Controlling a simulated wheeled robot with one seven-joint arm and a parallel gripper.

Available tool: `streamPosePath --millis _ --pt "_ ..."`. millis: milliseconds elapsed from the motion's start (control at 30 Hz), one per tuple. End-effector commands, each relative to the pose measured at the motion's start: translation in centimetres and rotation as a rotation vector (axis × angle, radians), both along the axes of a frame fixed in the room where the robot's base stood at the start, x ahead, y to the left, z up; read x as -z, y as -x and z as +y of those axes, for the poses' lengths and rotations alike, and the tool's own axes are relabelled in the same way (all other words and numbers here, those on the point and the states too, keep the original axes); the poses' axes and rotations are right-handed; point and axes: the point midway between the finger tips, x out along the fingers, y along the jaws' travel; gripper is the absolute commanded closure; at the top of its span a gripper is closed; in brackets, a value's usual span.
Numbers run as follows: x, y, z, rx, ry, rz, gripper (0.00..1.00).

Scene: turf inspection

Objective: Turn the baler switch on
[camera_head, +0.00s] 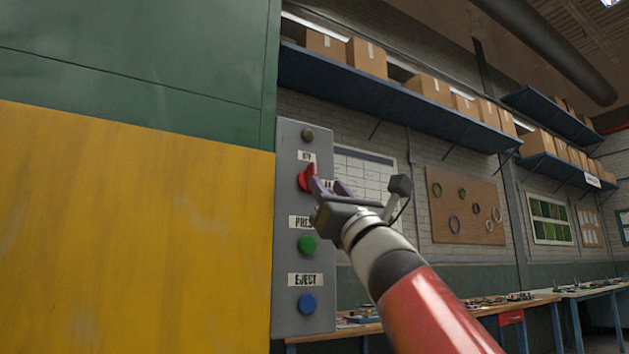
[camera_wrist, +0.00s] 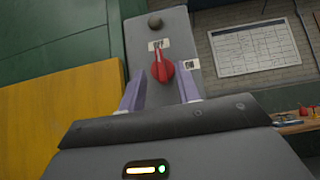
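The baler switch is a red rotary knob (camera_head: 305,179) on a grey control panel (camera_head: 288,255). In the wrist view the red knob (camera_wrist: 162,71) has its handle upright, pointing to the OFF label (camera_wrist: 156,44). The ON label (camera_wrist: 192,64) is to its right. My gripper (camera_head: 328,187) is at the knob's height, in front of the panel, and partly covers the ON label there. In the wrist view my gripper (camera_wrist: 160,84) is open, with one purple finger on each side of the knob's lower part. I cannot tell whether either finger touches it.
Below the knob are a green PRESS button (camera_head: 307,245) and a blue EJECT button (camera_head: 306,304). A small dark round part (camera_head: 308,135) is above. The yellow and green machine body (camera_head: 130,230) borders the panel on the left. A workbench (camera_head: 500,306) stands behind at right.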

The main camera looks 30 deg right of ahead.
Motion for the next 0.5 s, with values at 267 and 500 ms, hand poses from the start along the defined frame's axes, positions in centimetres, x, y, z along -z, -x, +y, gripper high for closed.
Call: streamPosePath --millis 267,500 --pt "-3.6 -3.3 0.2 -0.003 -0.004 0.003 0.67" --pt "-4.9 -4.8 0.2 -0.003 -0.006 0.002 0.67"
